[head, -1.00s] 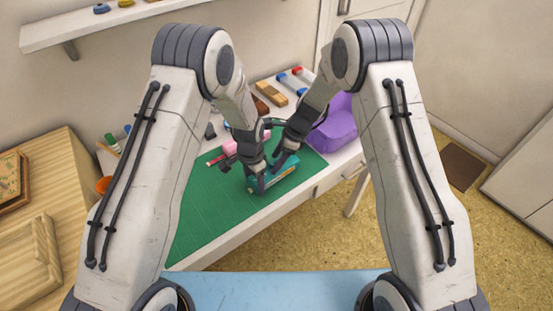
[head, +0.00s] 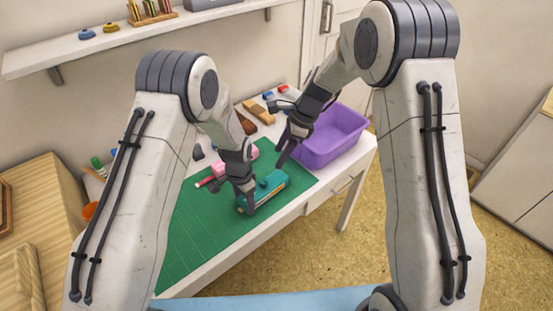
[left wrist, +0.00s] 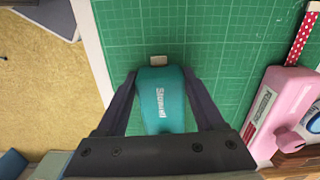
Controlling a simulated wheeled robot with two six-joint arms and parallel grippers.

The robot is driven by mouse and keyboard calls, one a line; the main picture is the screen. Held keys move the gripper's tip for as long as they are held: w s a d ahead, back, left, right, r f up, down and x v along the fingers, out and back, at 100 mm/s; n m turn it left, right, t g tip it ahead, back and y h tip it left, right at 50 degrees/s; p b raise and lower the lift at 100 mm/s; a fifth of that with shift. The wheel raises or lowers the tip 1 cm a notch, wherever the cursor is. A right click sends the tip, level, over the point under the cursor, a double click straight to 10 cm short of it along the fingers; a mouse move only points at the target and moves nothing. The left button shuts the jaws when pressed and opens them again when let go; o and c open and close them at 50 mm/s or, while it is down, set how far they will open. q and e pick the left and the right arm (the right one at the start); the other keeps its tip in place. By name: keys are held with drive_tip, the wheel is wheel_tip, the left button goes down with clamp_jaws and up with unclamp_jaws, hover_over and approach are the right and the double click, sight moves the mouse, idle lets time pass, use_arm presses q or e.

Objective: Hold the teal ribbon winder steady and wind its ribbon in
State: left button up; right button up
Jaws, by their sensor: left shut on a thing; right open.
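The teal ribbon winder (head: 272,186) lies on the green cutting mat (head: 190,240), near its right end. My left gripper (head: 248,204) is shut on the winder from above. In the left wrist view the teal winder body (left wrist: 162,98) sits between the two dark fingers, with a small pale tab at its far end resting over the mat. A dark round knob shows on top of the winder in the head view. My right gripper (head: 280,160) is open and empty, above and beyond the winder, between it and the purple bin.
A pink winder (left wrist: 283,105) with a red dotted ribbon lies close beside the teal one. The purple bin (head: 335,145) stands at the table's right end. Brown blocks (head: 259,112) and several small coloured items are at the back. The front-left of the mat is clear.

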use_arm(q)
drive_tip(key=o, duration=1.5)
drive_tip(key=shift+r, duration=0.1)
wheel_tip(320, 180, up, 12)
drive_tip(key=shift+f, duration=0.1)
